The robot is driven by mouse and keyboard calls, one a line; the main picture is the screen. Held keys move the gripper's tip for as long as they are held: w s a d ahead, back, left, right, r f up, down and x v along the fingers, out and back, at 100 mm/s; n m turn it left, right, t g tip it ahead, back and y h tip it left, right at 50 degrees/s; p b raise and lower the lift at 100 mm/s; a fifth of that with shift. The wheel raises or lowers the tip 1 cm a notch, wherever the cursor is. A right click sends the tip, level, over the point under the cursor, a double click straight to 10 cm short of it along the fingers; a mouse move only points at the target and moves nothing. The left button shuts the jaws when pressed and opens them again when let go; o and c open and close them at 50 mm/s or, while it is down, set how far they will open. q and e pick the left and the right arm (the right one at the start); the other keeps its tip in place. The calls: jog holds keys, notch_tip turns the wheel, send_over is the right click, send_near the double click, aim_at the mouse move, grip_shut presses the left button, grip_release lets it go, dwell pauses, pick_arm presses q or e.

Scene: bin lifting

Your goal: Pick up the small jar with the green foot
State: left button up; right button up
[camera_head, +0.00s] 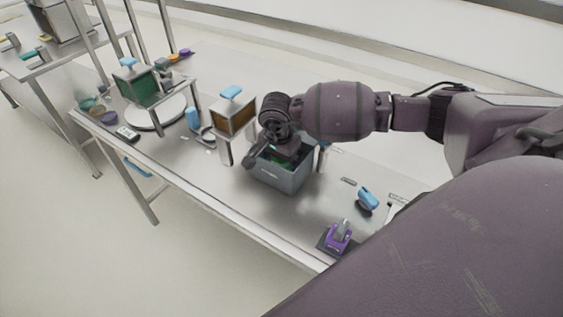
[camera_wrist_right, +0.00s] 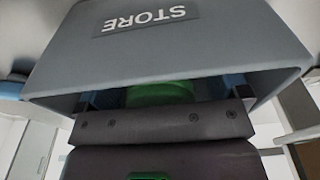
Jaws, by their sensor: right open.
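The grey bin (camera_head: 283,179) stands on the metal table, with my right gripper (camera_head: 284,156) reaching down into its mouth. In the right wrist view the bin (camera_wrist_right: 235,50) shows its wall with a STORE label, upside down. A green rounded thing (camera_wrist_right: 160,93) shows inside the bin, between the dark sides of my open right gripper (camera_wrist_right: 160,105). It may be the green foot of the small jar; the rest of it is hidden by the bin wall and gripper body. I cannot tell whether the fingers touch it. My left gripper is not in view.
A box on a stand with a blue handle (camera_head: 234,115) is close left of the bin. A purple device (camera_head: 338,236) and a blue item (camera_head: 368,200) lie to its right. A round white plate (camera_head: 155,117) and bowls (camera_head: 92,105) are further left. The front table strip is mostly clear.

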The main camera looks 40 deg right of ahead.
jog(key=shift+f, duration=0.25)
jog(key=c, duration=1.1)
jog(key=shift+o, duration=0.2)
